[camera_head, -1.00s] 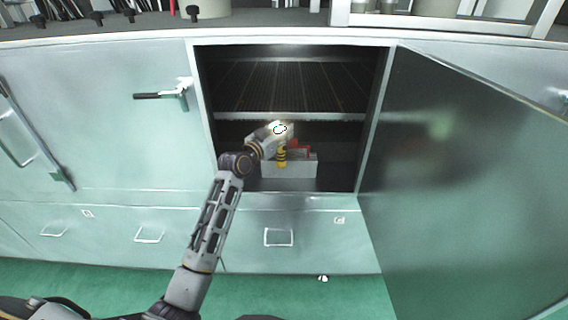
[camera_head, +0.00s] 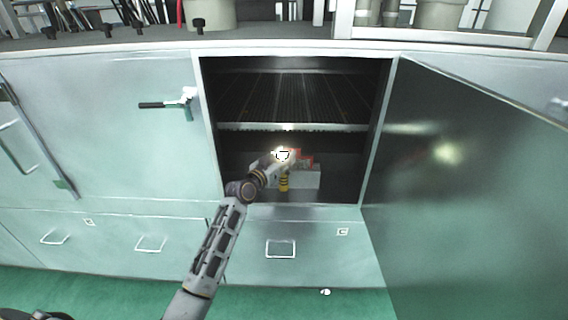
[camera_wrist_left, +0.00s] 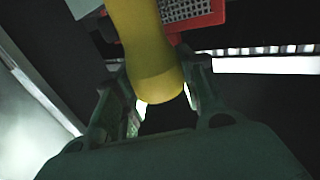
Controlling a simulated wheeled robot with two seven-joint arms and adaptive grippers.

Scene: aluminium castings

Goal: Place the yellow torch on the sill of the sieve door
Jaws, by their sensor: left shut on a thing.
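The yellow torch (camera_head: 284,184) is in my left gripper (camera_head: 282,166), inside the open cabinet, in the space under the ribbed shelf. In the left wrist view the torch's rounded yellow body (camera_wrist_left: 150,60) sits between the two fingers of the gripper (camera_wrist_left: 152,88), which are shut on it. In the head view the gripper hides much of the torch. The sill (camera_head: 325,199) of the sieve door opening runs along the bottom front, just below the torch; I cannot tell whether they touch. The sieve door (camera_head: 455,190) stands open to the right. My right gripper is not in view.
A pale box (camera_head: 306,180) stands just behind the torch, with a red thing (camera_head: 304,158) on it; the red thing's grey mesh shows in the left wrist view (camera_wrist_left: 190,10). The ribbed shelf's front edge (camera_head: 335,127) is above my gripper. Left of the box the compartment is dark.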

